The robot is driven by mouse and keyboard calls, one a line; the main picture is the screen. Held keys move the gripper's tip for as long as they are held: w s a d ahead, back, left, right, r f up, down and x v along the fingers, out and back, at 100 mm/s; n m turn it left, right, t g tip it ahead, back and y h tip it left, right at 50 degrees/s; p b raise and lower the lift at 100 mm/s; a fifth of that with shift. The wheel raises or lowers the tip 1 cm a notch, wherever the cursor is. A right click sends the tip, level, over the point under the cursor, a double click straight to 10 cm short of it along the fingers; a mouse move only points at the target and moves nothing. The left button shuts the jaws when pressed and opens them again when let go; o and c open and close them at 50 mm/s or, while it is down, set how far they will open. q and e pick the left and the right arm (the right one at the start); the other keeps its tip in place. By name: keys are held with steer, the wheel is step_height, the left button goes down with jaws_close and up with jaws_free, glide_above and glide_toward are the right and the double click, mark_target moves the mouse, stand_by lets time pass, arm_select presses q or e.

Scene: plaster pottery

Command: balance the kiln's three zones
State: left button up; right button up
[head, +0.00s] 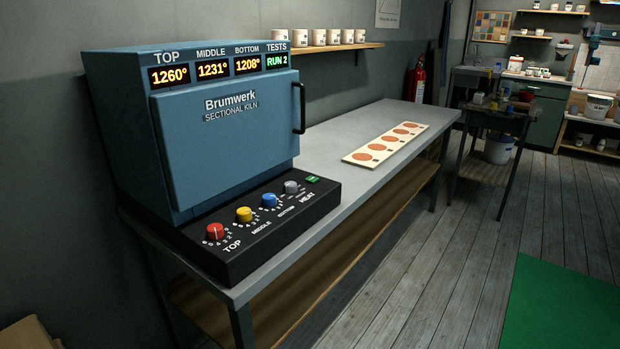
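The blue Brumwerk sectional kiln (225,130) stands on the left end of a grey bench, its door closed, with a black handle (298,108). Its displays read TOP 1260° (170,75), MIDDLE 1231° (213,69), BOTTOM 1208° (247,64) and TESTS RUN 2 (277,60). The black control panel (225,252) in front carries a red TOP knob (214,231), a yellow MIDDLE knob (244,214), a blue BOTTOM knob (269,200), a grey knob (291,187) and a green HEAT button (313,179). The exact knob settings are too small to read. Neither gripper shows.
A pale board (375,151) with several orange discs lies on the grey bench (340,196) right of the kiln. White jars stand on a wall shelf (345,46) behind. A dark cart (493,118) stands beyond the bench. The wooden floor (450,250) and green mat (565,310) are clear.

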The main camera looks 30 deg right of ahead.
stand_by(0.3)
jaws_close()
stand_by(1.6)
